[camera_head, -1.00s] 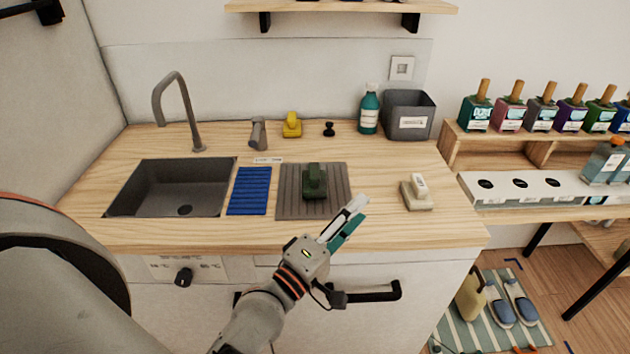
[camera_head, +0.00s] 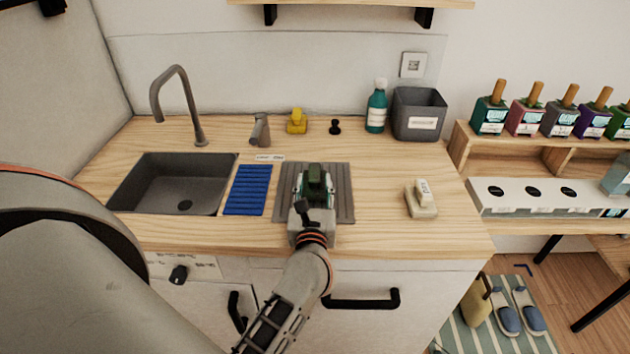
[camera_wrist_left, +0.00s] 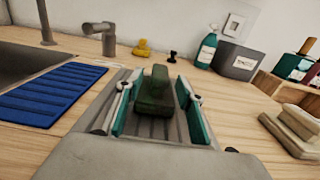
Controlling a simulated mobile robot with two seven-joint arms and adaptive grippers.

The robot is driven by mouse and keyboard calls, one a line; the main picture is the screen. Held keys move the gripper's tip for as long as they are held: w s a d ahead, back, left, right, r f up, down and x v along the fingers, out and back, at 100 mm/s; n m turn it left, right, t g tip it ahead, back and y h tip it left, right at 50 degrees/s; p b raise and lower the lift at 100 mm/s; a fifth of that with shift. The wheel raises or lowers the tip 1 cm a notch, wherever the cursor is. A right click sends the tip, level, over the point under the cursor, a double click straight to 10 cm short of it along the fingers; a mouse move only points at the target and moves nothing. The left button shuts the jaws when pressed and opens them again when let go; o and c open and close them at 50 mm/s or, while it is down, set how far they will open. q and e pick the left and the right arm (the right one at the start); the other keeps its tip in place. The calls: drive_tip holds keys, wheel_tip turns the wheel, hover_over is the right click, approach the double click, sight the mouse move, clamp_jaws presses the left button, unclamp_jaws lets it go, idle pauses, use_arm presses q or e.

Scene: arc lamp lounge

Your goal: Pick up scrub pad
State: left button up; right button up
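The scrub pad, a dark green block with a raised grip (camera_head: 314,178), sits on the grey ribbed mat (camera_head: 344,205) on the counter. My left gripper (camera_head: 314,188) is at the mat with its fingers on either side of the pad. In the left wrist view the pad (camera_wrist_left: 156,90) stands between the two teal-lined fingers (camera_wrist_left: 157,108), with gaps on both sides, so the gripper is open. The hand hides the pad's near lower part in the head view. My right gripper is not in view.
A blue ribbed mat (camera_head: 248,190) and the sink (camera_head: 180,185) are to the left. A yellow item (camera_head: 297,122), teal bottle (camera_head: 376,108) and grey bin (camera_head: 418,115) stand behind.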

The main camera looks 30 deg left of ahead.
sight(315, 171)
use_arm(q)
drive_tip(key=x, duration=0.4)
drive_tip(key=shift+w+a+r+p, duration=0.15)
drive_tip(key=shift+w+p, duration=0.05)
drive_tip(key=shift+p, duration=0.2)
clamp_jaws()
